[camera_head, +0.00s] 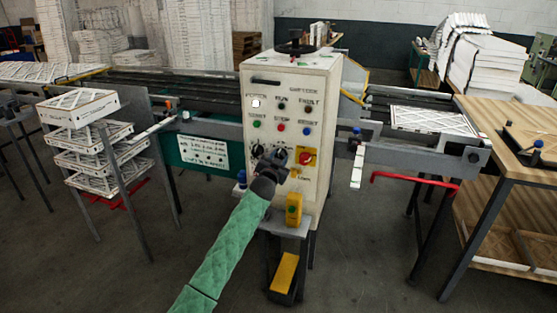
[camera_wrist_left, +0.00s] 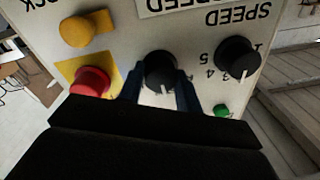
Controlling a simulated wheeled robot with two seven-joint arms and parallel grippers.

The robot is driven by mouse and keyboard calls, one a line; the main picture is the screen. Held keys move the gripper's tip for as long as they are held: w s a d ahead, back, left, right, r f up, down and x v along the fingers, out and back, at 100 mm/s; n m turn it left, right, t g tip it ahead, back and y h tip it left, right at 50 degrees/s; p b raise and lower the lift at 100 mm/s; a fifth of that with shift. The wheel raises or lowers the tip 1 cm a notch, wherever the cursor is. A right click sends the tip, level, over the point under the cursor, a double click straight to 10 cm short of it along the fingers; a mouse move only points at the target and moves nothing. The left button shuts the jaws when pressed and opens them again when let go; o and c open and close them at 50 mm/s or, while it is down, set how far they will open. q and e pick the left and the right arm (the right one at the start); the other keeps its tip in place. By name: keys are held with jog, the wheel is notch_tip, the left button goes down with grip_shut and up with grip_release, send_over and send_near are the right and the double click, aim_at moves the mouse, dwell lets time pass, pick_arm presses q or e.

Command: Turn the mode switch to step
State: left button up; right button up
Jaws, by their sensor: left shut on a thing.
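The mode switch is a black knob (camera_wrist_left: 160,68) in the middle of the left wrist view, between the speed knob and a red button. That view shows the panel upside down. My left gripper (camera_wrist_left: 161,92) has its two dark fingers on either side of this knob and is shut on it. A white mark on the knob points toward the bottom of that view. In the head view my left gripper (camera_head: 272,162) is at the lower half of the white control box (camera_head: 325,100), and it partly hides the switch. My right gripper is not in view.
The speed knob (camera_wrist_left: 238,57) and a green button (camera_wrist_left: 221,111) are on one side. The red button (camera_wrist_left: 90,82) on a yellow plate and a yellow button (camera_wrist_left: 77,31) are on the other. A yellow pedal (camera_head: 285,272) stands below the box. A rack of filters (camera_head: 92,158) stands left.

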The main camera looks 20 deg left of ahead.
pick_arm(q)
jog(key=shift+a+r+m, duration=0.1)
jog(key=shift+r+m, duration=0.2)
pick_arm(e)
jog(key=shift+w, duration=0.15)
pick_arm(q)
jog(key=o, duration=1)
jog(key=shift+a, duration=0.1)
jog(key=shift+c, duration=0.2)
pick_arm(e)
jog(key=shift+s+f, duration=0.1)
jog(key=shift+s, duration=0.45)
pick_arm(q)
jog(key=shift+f, duration=0.1)
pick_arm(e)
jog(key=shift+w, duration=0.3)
